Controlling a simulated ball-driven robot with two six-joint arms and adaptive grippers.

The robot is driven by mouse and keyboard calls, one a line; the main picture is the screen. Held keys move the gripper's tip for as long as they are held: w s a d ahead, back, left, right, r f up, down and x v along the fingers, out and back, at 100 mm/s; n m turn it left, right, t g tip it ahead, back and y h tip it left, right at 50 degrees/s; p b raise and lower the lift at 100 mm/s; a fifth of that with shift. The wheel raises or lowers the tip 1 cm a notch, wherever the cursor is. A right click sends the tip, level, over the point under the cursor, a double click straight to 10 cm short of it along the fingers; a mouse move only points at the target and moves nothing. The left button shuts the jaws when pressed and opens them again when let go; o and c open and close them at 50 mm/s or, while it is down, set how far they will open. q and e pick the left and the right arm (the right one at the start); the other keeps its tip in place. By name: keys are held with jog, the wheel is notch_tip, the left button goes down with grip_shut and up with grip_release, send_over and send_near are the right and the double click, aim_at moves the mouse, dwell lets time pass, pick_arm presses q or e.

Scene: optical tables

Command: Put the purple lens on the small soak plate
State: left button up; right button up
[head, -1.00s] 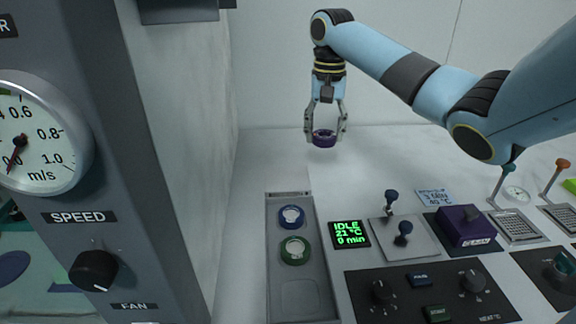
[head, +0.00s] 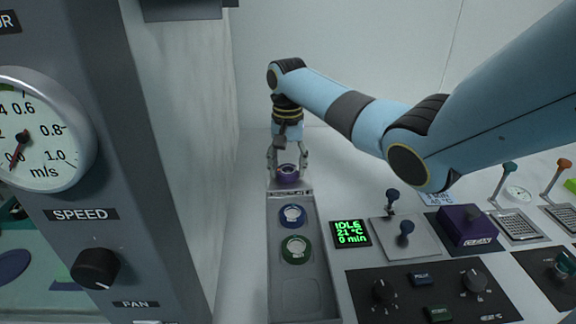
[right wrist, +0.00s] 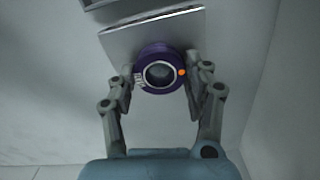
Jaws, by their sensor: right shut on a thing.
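The purple lens (head: 288,177) is a thick purple ring with a clear middle. My right gripper (head: 288,166) is shut on it, one finger on each side, at the far end of a long grey tray (head: 281,270). In the right wrist view the lens (right wrist: 160,73) sits between the fingertips, with an orange dot on its rim and a grey plate surface behind it. I cannot tell whether the lens touches that surface. No readable label shows which surface is the small soak plate. My left gripper is not in view.
A blue ring lens (head: 292,216) and a green ring lens (head: 296,249) lie in the tray. A green-lettered display (head: 351,234), a joystick plate (head: 405,240) and a purple box (head: 466,226) stand right. A tall gauge panel (head: 135,190) blocks the left.

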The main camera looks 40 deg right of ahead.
aim_at(288, 169)
jog(key=o, duration=1.2)
jog(key=shift+f, duration=0.1)
jog(key=shift+c, duration=0.2)
notch_tip(288, 169, up, 12)
